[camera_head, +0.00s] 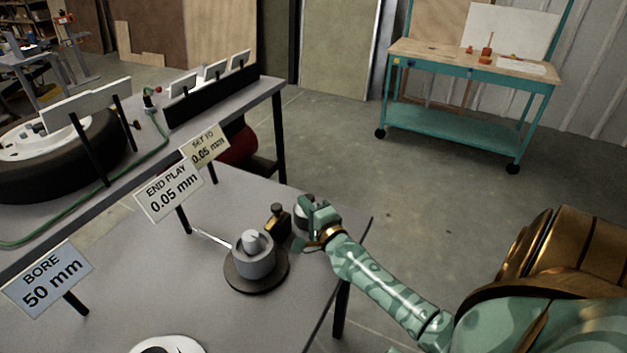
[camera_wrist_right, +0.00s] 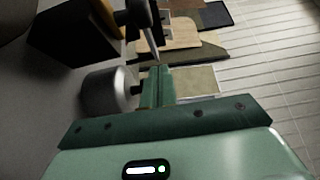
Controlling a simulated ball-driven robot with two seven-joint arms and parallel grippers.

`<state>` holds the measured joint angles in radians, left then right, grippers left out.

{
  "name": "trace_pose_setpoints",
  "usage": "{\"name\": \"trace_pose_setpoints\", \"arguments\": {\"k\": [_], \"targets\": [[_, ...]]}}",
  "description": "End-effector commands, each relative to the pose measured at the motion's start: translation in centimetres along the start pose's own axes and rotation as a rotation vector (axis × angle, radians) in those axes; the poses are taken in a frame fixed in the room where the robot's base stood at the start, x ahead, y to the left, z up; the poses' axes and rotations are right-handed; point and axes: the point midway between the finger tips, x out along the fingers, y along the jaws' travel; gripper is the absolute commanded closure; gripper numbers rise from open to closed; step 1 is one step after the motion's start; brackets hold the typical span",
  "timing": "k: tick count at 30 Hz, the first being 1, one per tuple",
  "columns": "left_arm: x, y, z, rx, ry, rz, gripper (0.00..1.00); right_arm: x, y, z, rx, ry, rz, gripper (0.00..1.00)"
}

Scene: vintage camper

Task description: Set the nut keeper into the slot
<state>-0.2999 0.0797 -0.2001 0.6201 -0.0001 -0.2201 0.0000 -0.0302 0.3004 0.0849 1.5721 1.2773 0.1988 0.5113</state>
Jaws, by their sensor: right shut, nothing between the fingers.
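My right gripper (camera_head: 311,214) is shut and empty over the right edge area of the grey workbench. Its closed fingers also show in the right wrist view (camera_wrist_right: 158,84), beside a short metal cylinder (camera_wrist_right: 110,92). I cannot tell whether they touch it. In the head view a grey hub (camera_head: 255,262) with a paler centre stands on a round dark base (camera_head: 239,284), left of the gripper. I cannot pick out the nut keeper or its slot with certainty. My left gripper is not in view.
A small brass and black device (camera_head: 278,220) stands between hub and gripper. A thin rod (camera_head: 212,238) lies left of the hub. Signs reading BORE (camera_head: 48,279) and END PLAY (camera_head: 168,191) stand on the bench. A white round part (camera_head: 168,345) is at the front.

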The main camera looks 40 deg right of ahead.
Motion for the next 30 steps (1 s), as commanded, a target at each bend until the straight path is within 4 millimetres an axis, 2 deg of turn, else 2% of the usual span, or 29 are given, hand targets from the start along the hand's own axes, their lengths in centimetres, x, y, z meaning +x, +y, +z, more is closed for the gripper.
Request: {"name": "trace_pose_setpoints", "arguments": {"k": [4, 6, 12, 26, 30], "targets": [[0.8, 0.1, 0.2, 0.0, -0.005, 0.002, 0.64, 3.1, 0.2, 0.0, 0.0, 0.001, -0.001, 1.0], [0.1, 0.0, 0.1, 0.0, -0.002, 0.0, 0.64, 2.3, 0.0, 1.4, 0.004, -0.001, 0.002, 1.0], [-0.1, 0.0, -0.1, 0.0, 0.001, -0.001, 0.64, 1.5, -0.1, 3.3, 0.0, 0.0, 0.001, 1.0], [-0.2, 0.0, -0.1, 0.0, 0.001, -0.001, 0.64, 1.3, 0.0, 3.9, -0.002, 0.0, 0.002, 1.0], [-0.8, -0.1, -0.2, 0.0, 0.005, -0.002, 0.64, 0.5, -0.1, 5.2, 0.0, -0.002, 0.003, 1.0]]}}
